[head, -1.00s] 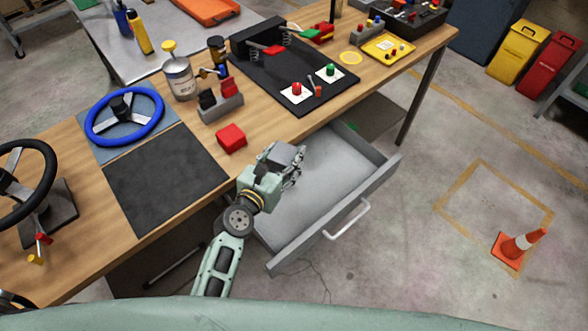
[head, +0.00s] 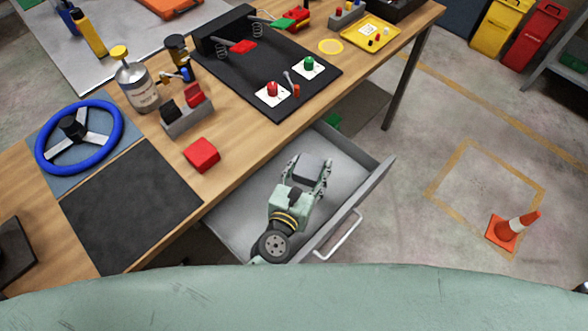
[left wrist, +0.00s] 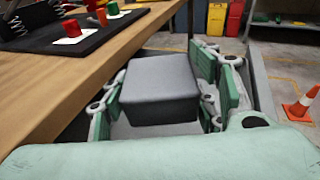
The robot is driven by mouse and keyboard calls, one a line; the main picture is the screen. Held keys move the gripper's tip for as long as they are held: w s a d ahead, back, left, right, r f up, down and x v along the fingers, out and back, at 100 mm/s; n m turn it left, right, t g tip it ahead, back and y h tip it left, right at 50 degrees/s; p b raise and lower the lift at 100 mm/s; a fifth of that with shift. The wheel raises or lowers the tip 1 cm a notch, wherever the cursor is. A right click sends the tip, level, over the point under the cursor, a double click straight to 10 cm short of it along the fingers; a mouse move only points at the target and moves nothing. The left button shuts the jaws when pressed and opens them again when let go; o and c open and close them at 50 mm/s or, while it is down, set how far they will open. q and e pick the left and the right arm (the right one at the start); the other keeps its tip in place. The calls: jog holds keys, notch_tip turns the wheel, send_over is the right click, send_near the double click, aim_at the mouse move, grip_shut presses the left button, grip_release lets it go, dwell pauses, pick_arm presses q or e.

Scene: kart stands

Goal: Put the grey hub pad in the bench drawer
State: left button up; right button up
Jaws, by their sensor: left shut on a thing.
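The grey hub pad (head: 314,170) is a dark grey block between the fingers of my left gripper (head: 309,172). The gripper is shut on it. In the left wrist view the pad (left wrist: 160,90) sits level between the green finger pads. The bench drawer (head: 367,192) is pulled open under the bench's front edge, with a pale grey inside and a silver handle. The gripper and pad are over the drawer's opening; how far above its floor I cannot tell. My right gripper is not in view.
The wooden bench (head: 226,165) borders the drawer, with a red block (head: 201,154) near its edge. A black mat (head: 262,85) holds red and green buttons. A blue steering wheel (head: 79,137) lies at left. An orange cone (head: 513,230) stands on the floor at right.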

aim_at(301, 163)
pick_arm(q)
jog(key=w+f, duration=0.1)
jog(key=w+a+f+b, duration=0.1)
jog(key=w+f, duration=0.1)
jog(key=shift+w+a+b, duration=0.3)
jog(key=shift+w+a, duration=0.1)
jog(key=shift+w+a+f+b, duration=0.45)
jog(key=shift+w+f+b, duration=0.3)
jog(key=shift+w+f, duration=0.05)
notch_tip(301, 163, down, 3)
jog(key=b, duration=0.3)
jog(key=shift+f, duration=0.1)
jog(key=shift+f+b, duration=0.55)
jog(key=shift+r, duration=0.1)
jog(key=o, duration=1.2)
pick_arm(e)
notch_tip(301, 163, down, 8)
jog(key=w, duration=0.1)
